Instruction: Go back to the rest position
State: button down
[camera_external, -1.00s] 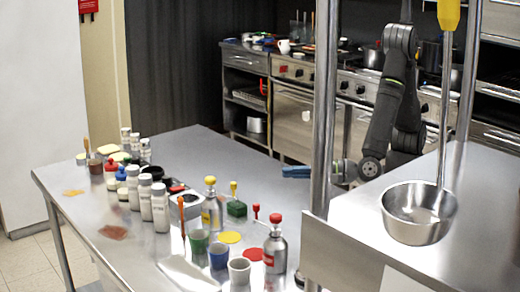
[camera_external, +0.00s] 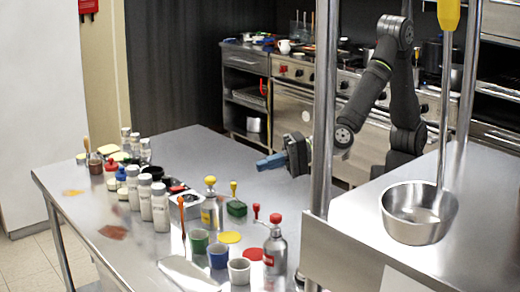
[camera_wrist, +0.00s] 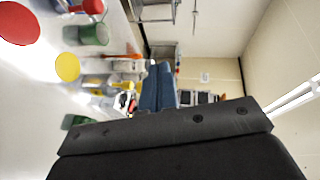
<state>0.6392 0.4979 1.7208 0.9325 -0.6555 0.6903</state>
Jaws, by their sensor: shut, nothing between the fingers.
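My gripper (camera_external: 270,162) has blue fingers and is shut and empty. In the external view it is held in the air over the far right part of the steel table (camera_external: 195,143), pointing left. The wrist view shows its blue fingers (camera_wrist: 158,88) pressed together, with the dark gripper body below them. My arm is bent and extends left past a steel post. The post hides a small part of the arm.
Below and left of the gripper stand bottles with red (camera_external: 275,255) and yellow tops (camera_external: 211,205), several cups (camera_external: 219,255), and a row of white jars (camera_external: 160,207). A steel post (camera_external: 324,110) and a shelf with a pot (camera_external: 418,212) stand to the right.

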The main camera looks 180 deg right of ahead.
jog(key=shift+w+d+r+n+t+y, duration=0.1)
jog(key=shift+w+d+n+t+y, duration=0.2)
jog(key=shift+d+n+t+y, duration=0.4)
jog(key=shift+w+d+r+n+t+y, duration=0.1)
jog(key=shift+w+d+n+t+y, duration=0.3)
jog(key=shift+n, duration=0.6)
jog(key=shift+s+d, duration=0.1)
jog(key=shift+s, duration=0.05)
jog(key=c, duration=1.4)
grip_release()
jog(key=shift+c, duration=0.2)
jog(key=n+h, duration=0.4)
jog(key=n, duration=0.9)
send_near(233, 183)
jog(key=shift+g, duration=0.4)
jog(key=x, duration=1)
jog(key=shift+f, duration=0.15)
